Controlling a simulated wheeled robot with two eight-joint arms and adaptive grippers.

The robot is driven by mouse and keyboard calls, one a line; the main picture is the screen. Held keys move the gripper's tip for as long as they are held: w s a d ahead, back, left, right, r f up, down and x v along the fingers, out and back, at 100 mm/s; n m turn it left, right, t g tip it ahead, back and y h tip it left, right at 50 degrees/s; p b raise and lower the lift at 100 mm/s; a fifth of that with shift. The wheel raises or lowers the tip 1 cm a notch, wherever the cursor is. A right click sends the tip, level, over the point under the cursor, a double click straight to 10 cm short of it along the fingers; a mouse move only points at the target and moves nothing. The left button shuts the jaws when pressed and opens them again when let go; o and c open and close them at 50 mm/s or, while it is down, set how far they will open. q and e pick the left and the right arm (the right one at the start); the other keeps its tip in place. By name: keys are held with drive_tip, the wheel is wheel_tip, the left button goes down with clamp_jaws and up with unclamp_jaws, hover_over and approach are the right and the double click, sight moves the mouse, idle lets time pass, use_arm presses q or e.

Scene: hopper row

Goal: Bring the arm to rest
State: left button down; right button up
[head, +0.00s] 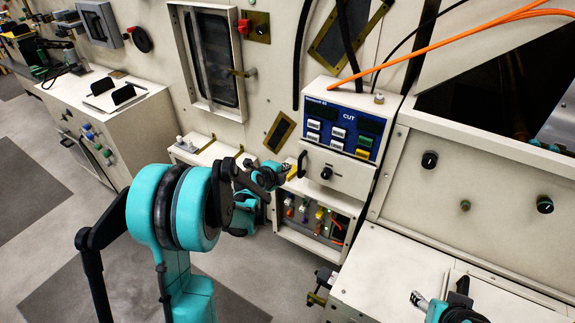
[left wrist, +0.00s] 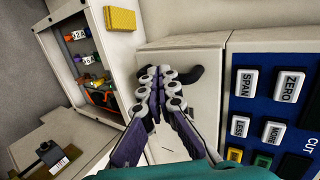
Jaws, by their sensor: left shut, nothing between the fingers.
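My left arm, teal and black, comes in from the left in the head view. Its gripper (head: 284,172) is in front of the pale panel under the blue keypad (head: 342,128). In the left wrist view the left gripper (left wrist: 160,76) has its fingers together with nothing between them. A black handle (left wrist: 188,76) lies just beyond the fingertips; I cannot tell whether they touch it. The handle also shows in the head view (head: 302,163). A teal and black part of my right arm (head: 450,308) shows at the lower right; its finger state is unclear.
An open bay (head: 318,216) with coloured connectors is below the panel; it also shows in the left wrist view (left wrist: 88,62). A yellow block (left wrist: 120,18) sits beside it. An orange cable (head: 450,44) crosses at the upper right. Grey floor (head: 40,170) is clear at left.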

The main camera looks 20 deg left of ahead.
use_arm(q)
drive_tip(key=p+v, duration=0.1)
drive_tip(key=v, duration=0.5)
drive_tip(key=shift+s+a+r+p, duration=0.15)
drive_tip(key=shift+s+a+p, duration=0.1)
drive_tip(key=shift+p, duration=0.15)
drive_tip(key=s+d+r+n+g, duration=0.2)
drive_tip(key=s+d+r+n, duration=0.1)
drive_tip(key=s+d+n, duration=0.4)
drive_tip(key=s+d+r+n+g, duration=0.15)
drive_tip(key=s+d+n, duration=0.3)
drive_tip(key=s, duration=0.45)
drive_tip(key=s+d+n+g, duration=0.1)
drive_tip(key=s+n, duration=0.6)
drive_tip(key=s, duration=0.3)
drive_tip(key=shift+f+y, duration=0.2)
drive_tip(key=shift+y, duration=0.1)
drive_tip(key=shift+d, duration=0.1)
